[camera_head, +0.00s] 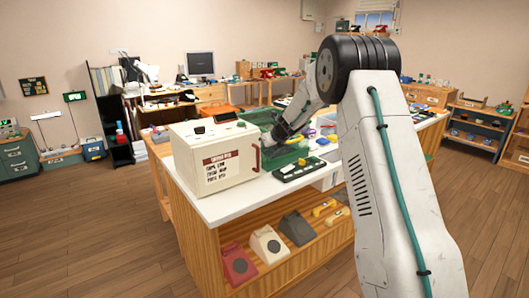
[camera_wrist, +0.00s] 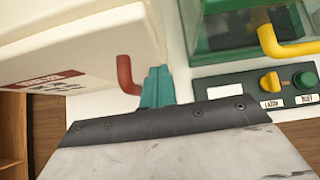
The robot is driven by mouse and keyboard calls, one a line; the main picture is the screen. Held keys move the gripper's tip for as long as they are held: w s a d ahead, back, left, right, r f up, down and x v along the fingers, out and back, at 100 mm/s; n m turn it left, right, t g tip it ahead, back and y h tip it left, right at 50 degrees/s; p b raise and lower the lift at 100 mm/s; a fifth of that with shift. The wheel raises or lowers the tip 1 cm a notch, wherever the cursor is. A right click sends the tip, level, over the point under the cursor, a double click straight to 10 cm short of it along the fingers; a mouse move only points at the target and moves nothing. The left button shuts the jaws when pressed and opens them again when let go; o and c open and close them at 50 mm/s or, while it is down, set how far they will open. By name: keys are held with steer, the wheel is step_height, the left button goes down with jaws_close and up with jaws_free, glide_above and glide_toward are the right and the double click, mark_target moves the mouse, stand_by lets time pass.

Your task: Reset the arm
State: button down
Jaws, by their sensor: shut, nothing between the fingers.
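My gripper (camera_wrist: 158,82) shows in the wrist view as teal fingers, shut and empty, just right of the red handle (camera_wrist: 128,75) of a cream box (camera_wrist: 70,45). I cannot tell whether the fingers touch the handle. In the head view, my arm reaches over the white-topped counter (camera_head: 215,208), and its end is low beside the cream box (camera_head: 198,160); the fingers are too small to make out there.
A green control panel (camera_head: 299,169) lies on the counter right of the box; its knobs show in the wrist view (camera_wrist: 255,85). Behind it is a green clear-sided case (camera_wrist: 225,25) with a yellow handle (camera_wrist: 285,45). Phones (camera_head: 268,244) sit on the shelf below. The floor (camera_head: 90,235) at left is clear.

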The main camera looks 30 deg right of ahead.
steer(key=s+d+r+m+h, duration=0.65)
steer(key=s+d+m, duration=0.2)
steer(key=m, duration=0.75)
steer(key=s+a+r+m+g+h, duration=0.2)
steer(key=s+r+m+g+h, duration=0.1)
steer(key=s+m, duration=1)
steer(key=s+a+m+g+y, duration=0.1)
steer(key=s+a+m+y, duration=0.1)
steer(key=s+a, duration=0.6)
steer(key=s+a+r+m+g+y, duration=0.1)
steer(key=s+a, duration=0.7)
steer(key=s, duration=0.9)
steer(key=s+a+r+m+g+y, duration=0.1)
steer(key=s+a+m+y, duration=0.3)
steer(key=s, duration=0.8)
steer(key=a+m+g, duration=0.1)
steer(key=a+m, duration=0.1)
steer(key=a, duration=0.2)
steer(key=shift+s+a+y, duration=0.3)
steer(key=shift+a+y, duration=0.05)
